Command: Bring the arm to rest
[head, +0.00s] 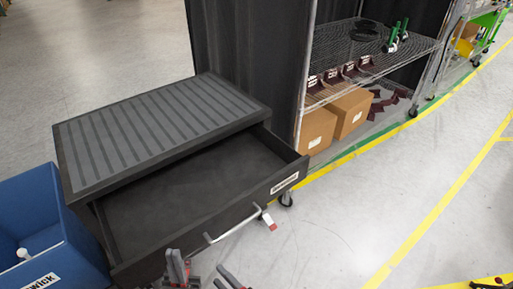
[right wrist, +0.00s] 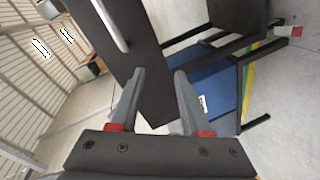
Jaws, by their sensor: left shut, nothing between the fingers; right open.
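A black cabinet drawer (head: 190,190) is pulled out and looks empty. Its silver bar handle (head: 232,227) is beyond the grippers, and neither gripper holds it. The handle also shows in the right wrist view (right wrist: 110,25).
A blue bin (head: 35,205) stands left of the cabinet (head: 160,125). A wire shelf rack (head: 375,50) with boxes (head: 350,112) is behind. Clear grey floor with yellow lines (head: 440,205) lies to the right. A dark object at the bottom right corner is unclear.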

